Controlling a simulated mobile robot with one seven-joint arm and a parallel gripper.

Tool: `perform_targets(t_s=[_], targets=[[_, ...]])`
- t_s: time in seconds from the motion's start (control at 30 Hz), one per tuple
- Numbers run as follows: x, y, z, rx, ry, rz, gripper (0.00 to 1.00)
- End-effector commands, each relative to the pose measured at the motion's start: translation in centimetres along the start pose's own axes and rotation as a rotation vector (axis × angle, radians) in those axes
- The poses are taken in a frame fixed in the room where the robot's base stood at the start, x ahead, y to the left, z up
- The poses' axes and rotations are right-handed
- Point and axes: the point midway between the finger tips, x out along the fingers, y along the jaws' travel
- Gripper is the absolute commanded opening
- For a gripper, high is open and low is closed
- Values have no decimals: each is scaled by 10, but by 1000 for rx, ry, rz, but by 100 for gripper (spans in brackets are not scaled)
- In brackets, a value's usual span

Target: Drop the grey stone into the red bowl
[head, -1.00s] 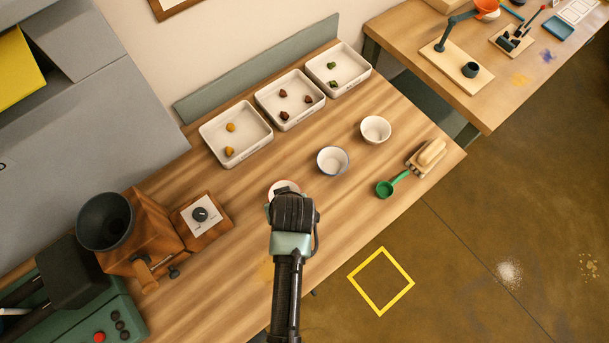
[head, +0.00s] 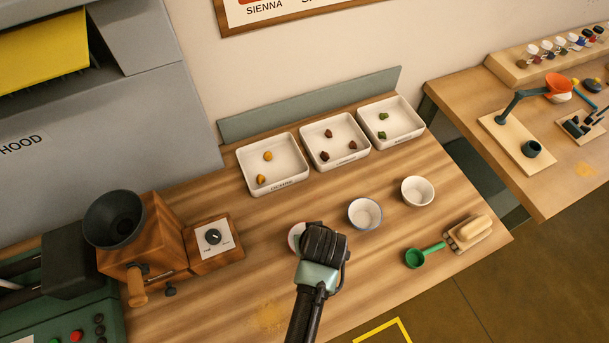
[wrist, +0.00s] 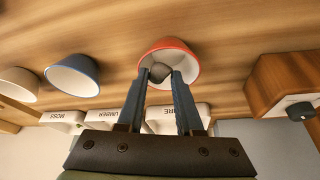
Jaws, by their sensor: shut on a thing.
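In the wrist view the red bowl (wrist: 172,44) lies past my fingertips, its white inside turned towards me. My gripper (wrist: 159,76) is shut on the grey stone (wrist: 158,72), a small dark lump between the fingertips. The stone shows against the bowl's opening; I cannot tell its exact height over the bowl. In the head view my gripper (head: 325,243) covers most of the red bowl (head: 295,235), whose left rim peeks out. The stone and the fingers are hidden there.
A blue-rimmed bowl (head: 364,214) and a white bowl (head: 417,191) stand to the right. A green scoop (head: 416,258) and a brush (head: 470,230) lie near the edge. Trays of lumps (head: 275,184) line the back. A wooden grinder (head: 150,243) stands left.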

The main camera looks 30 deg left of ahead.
Motion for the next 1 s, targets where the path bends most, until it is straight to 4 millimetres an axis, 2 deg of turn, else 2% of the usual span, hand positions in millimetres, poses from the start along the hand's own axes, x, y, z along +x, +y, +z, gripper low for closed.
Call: perform_targets(t_s=[0.27,0.3,0.47,0.8,1.0], targets=[[1,0,1,0,0,0,0],[1,0,1,0,0,0,40],[1,0,1,0,0,0,69],[0,0,1,0,0,0,70],[-17,0,1,1,2,1,70]])
